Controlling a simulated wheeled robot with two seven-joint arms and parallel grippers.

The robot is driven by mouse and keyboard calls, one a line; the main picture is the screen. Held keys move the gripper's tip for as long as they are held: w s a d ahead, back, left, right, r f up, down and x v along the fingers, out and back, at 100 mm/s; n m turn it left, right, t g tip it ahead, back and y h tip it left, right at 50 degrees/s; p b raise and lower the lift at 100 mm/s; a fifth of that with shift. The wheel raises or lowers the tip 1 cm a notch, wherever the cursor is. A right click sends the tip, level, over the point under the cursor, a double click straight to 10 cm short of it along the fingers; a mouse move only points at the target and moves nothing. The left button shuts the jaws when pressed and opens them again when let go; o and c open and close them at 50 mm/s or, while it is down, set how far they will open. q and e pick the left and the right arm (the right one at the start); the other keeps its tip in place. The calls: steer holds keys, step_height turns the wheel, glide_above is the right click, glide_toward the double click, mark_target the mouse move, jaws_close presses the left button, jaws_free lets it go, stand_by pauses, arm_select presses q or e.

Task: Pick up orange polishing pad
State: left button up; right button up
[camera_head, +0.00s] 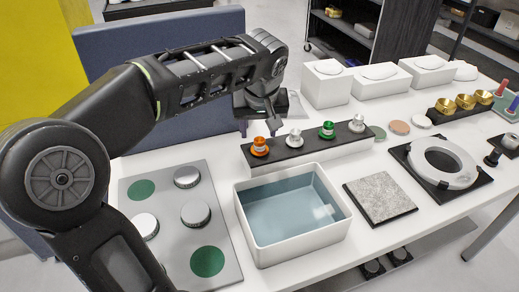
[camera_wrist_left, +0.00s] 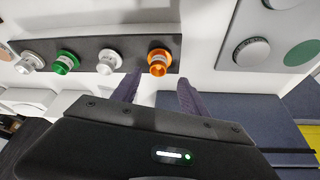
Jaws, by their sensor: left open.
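The orange polishing pad (camera_head: 260,147) sits at the left end of a dark rack (camera_head: 290,151) on the white table. In the left wrist view the orange pad (camera_wrist_left: 158,62) lies just beyond the fingertips, lined up with the gap between them. My left gripper (camera_head: 262,120) is above and behind the orange pad in the head view. Its fingers are apart and empty in the left wrist view (camera_wrist_left: 158,85). The orange pad appears apart from the fingers. My right gripper is not in view.
The rack also holds a green pad (camera_head: 327,130) and silver ones. A white tub (camera_head: 262,240) of bluish liquid stands in front. A grey plate (camera_head: 175,230) with discs lies left. White blocks (camera_head: 327,84) stand behind; a ring fixture (camera_head: 442,164) is at right.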

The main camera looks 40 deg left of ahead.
mark_target(259, 141)
arm_select(q)
steer(key=shift+f, duration=0.25)
steer(key=b+x, duration=0.2)
steer(key=x, duration=0.2)
steer(key=shift+w+d+f, duration=0.1)
steer(key=shift+d+f, duration=0.05)
steer(key=shift+w+f, duration=0.25)
steer(key=shift+f, duration=0.15)
jaws_close()
stand_by(0.6)
steer(key=shift+r, duration=0.15)
step_height(259, 141, up, 10)
stand_by(0.4)
